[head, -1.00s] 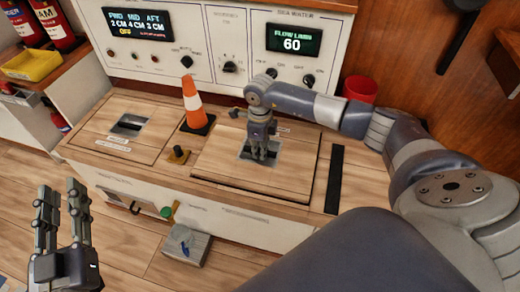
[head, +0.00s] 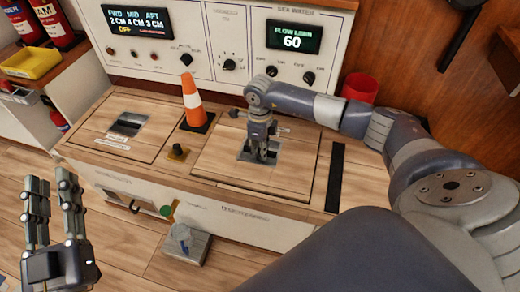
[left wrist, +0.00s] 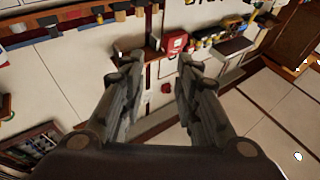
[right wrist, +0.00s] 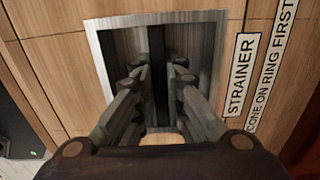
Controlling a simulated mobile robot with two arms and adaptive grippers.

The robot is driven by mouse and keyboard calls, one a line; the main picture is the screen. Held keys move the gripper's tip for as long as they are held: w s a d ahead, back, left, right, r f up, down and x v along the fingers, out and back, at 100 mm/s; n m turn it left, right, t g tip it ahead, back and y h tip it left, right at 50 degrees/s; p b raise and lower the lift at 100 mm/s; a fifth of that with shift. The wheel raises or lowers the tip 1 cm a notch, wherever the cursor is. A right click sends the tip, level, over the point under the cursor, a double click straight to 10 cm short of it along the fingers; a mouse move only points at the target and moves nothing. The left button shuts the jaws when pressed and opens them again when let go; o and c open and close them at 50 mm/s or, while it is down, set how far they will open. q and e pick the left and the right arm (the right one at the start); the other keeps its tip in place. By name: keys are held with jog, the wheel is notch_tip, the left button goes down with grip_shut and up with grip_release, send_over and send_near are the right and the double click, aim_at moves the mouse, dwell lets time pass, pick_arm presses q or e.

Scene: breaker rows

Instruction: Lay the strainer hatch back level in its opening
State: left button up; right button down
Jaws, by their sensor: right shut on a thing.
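The strainer hatch (head: 215,160) is a wooden panel at the right of the low counter top. It lies close to level in its opening, with a dark line along its front edge; I cannot tell if it is fully flush. My right gripper (head: 260,158) reaches down into the hatch's metal-lined recess. The right wrist view shows its fingers (right wrist: 157,85) in the recess around a dark bar (right wrist: 157,60), shut on it; the fingertips are partly hidden. A "STRAINER" label (right wrist: 242,75) is beside the recess. My left gripper (head: 52,205) is open and empty, left of the counter.
Another hatch (head: 105,112) with a recess lies further left. A control panel (head: 230,40) rises behind. A red bucket (head: 359,88) is at the back right. A grey box (head: 187,246) is on the floor.

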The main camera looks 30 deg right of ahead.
pick_arm(q)
jog(key=shift+s+r+t+b, duration=0.15)
jog(key=shift+s+r+t, duration=0.1)
jog(key=shift+r+t, duration=0.25)
jog(key=shift+s+r+t+b, duration=0.15)
jog(key=shift+s+r+t, duration=0.15)
jog(key=shift+r, duration=0.4)
pick_arm(e)
jog(key=shift+w+f, duration=0.1)
jog(key=shift+f, duration=0.2)
jog(key=c, duration=1.7)
grip_release()
pick_arm(q)
jog(key=shift+r, duration=0.2)
pick_arm(e)
jog(key=shift+o, duration=0.6)
jog(key=shift+f, duration=0.1)
jog(key=shift+s+f, duration=0.1)
jog(key=shift+s, duration=0.1)
notch_tip(320, 180, up, 12)
pick_arm(q)
jog(key=shift+s, duration=0.1)
